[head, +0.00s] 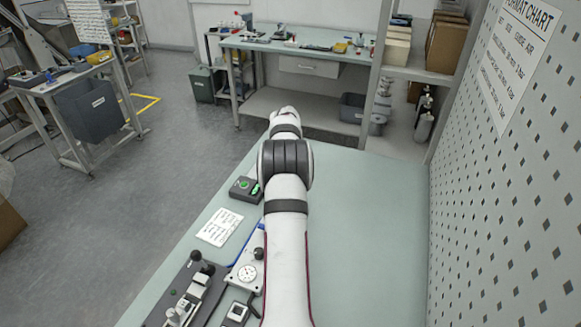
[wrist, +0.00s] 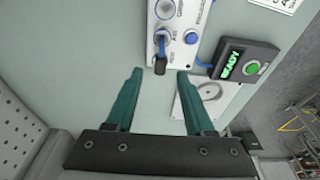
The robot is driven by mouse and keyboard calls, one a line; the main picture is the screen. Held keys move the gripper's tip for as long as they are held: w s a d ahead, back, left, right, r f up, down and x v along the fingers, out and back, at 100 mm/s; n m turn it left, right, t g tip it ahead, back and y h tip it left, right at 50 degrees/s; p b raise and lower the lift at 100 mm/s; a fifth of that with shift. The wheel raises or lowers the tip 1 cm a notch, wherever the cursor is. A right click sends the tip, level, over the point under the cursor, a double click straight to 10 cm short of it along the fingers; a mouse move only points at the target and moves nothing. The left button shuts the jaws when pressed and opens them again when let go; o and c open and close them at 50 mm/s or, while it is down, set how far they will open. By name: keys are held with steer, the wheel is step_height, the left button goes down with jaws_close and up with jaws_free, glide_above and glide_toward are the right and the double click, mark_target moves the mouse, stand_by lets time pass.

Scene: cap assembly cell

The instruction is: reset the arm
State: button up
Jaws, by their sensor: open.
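My gripper (wrist: 160,74) shows in the wrist view with its two teal fingers spread apart. Nothing is held between them. The fingertips point at a white panel (wrist: 176,42) with blue-ringed fittings, and a dark knob at its lower end lies between the tips in the picture. Whether the tips touch the panel cannot be told. In the head view my arm reaches away along the pale green bench (head: 375,235), and the fingers are hidden.
A black box with a green button (head: 245,189), a white card (head: 219,228), a dial plate (head: 247,272) and a lever fixture (head: 188,298) line the bench's left side. A perforated wall (head: 510,200) borders the right. The bench right of my arm is clear.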

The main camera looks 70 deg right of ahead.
step_height(320, 180, up, 12)
steer(key=a, duration=0.2)
steer(key=w+a+r+n+y, duration=0.15)
steer(key=w+a, duration=0.25)
steer(key=a, duration=0.5)
steer(key=w+a+r+n+t, duration=0.1)
steer(key=w+a+r+n, duration=0.15)
steer(key=a, duration=0.65)
steer(key=w+a+r+n, duration=0.15)
steer(key=w+a, duration=0.25)
steer(key=a, duration=0.5)
steer(key=s+a+n+y, duration=0.1)
steer(key=s+a+n, duration=0.25)
steer(key=a, duration=1.25)
steer(key=s+a+f+n+g+y, duration=0.1)
steer(key=s+a+f+n, duration=0.2)
steer(key=s+a, duration=0.9)
step_height(320, 180, down, 2)
steer(key=shift+s, duration=0.85)
steer(key=shift+d+y, duration=0.1)
steer(key=shift+y, duration=0.15)
